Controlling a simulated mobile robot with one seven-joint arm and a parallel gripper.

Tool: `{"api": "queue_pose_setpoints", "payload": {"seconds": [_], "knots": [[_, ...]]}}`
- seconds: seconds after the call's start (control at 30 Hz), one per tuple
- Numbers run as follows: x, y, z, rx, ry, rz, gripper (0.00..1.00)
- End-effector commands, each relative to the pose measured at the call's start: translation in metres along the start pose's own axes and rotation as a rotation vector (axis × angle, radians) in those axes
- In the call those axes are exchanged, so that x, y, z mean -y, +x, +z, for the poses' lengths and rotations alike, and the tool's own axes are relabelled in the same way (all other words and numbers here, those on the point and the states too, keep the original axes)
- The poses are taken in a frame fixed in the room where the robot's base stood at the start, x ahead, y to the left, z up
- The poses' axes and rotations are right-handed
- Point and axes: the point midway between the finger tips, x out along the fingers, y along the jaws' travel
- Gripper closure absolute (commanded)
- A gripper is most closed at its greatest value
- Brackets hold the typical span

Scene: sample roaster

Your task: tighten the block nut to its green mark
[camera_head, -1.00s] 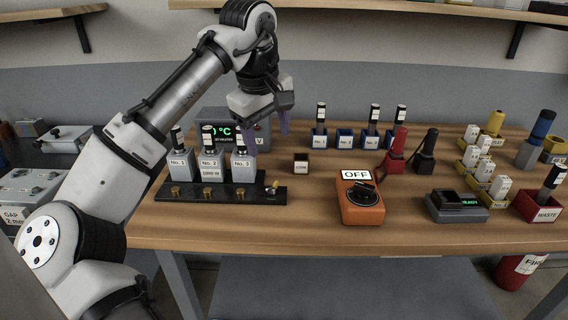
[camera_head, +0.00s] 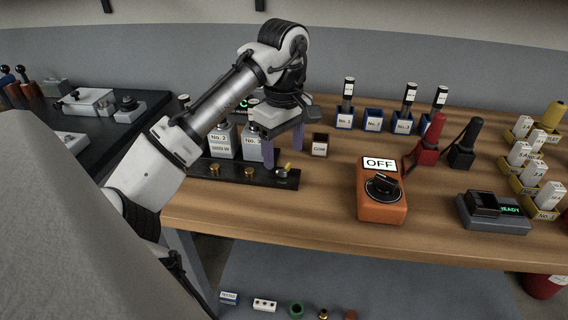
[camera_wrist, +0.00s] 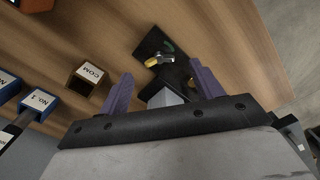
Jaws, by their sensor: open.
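The block nut (camera_head: 284,170), silver with a yellow lever, sits at the right end of a black terminal block (camera_head: 230,175). In the wrist view the nut (camera_wrist: 157,61) lies beyond my fingertips, roughly between their lines, with its yellow end pointing left. A green mark (camera_wrist: 168,45) shows on the black block beside it. My gripper (camera_head: 283,152) is open, its two purple fingers pointing down just above and behind the nut. The fingers also show in the wrist view (camera_wrist: 160,82), apart, with a grey block between them. I cannot tell whether they touch anything.
Grey numbered blocks (camera_head: 222,142) stand behind the black block, partly hidden by my arm. A COM box (camera_head: 320,146) stands just right of my gripper. An orange switch box reading OFF (camera_head: 380,205) is farther right. Bare wood lies between them.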

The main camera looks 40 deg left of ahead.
Motion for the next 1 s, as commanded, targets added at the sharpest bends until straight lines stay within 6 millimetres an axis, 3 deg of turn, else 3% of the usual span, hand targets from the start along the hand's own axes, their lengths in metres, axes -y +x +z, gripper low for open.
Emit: {"api": "queue_pose_setpoints", "payload": {"seconds": [0.1,0.23,0.63,1.0], "knots": [[0.000,0.021,0.001,0.003,0.001,0.000,0.35],[0.000,0.035,0.001,0.002,0.000,0.000,0.35],[0.000,0.042,0.000,-0.001,0.000,0.001,0.35],[0.000,0.041,0.000,-0.001,0.000,0.001,0.79]]}}
